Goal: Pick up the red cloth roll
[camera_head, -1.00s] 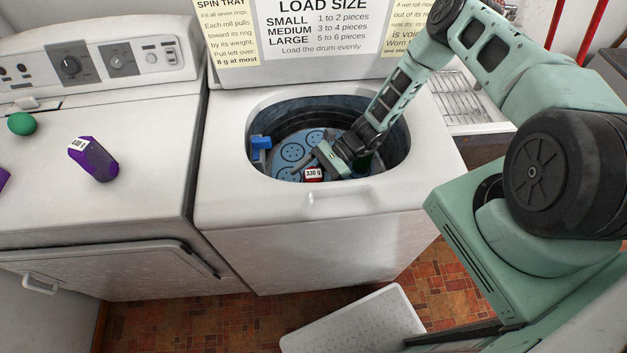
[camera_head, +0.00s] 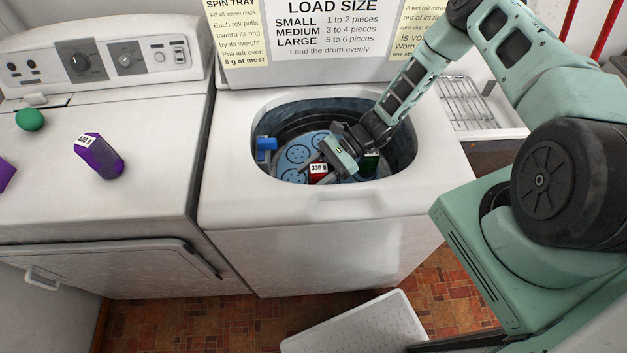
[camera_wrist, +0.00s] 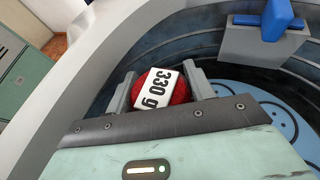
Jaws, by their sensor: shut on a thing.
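The red cloth roll (camera_head: 318,178) is inside the washer tub, near its front wall, and carries a white "330 g" label. It also shows in the wrist view (camera_wrist: 180,92), between the two grey fingers. My gripper (camera_wrist: 160,88) is shut on the roll, one finger on each side of it. In the head view my gripper (camera_head: 322,163) reaches down into the tub, and its body hides part of the roll. The head view does not show clearly whether the roll touches the blue tray (camera_head: 298,154) at the tub's bottom.
A blue piece (camera_head: 265,143) sits at the tub's left wall. A dark green thing (camera_head: 371,162) is in the tub right of my gripper. The tub's white rim (camera_head: 235,180) surrounds my arm. A purple roll (camera_head: 100,156) and a green ball (camera_head: 30,119) lie on the left machine.

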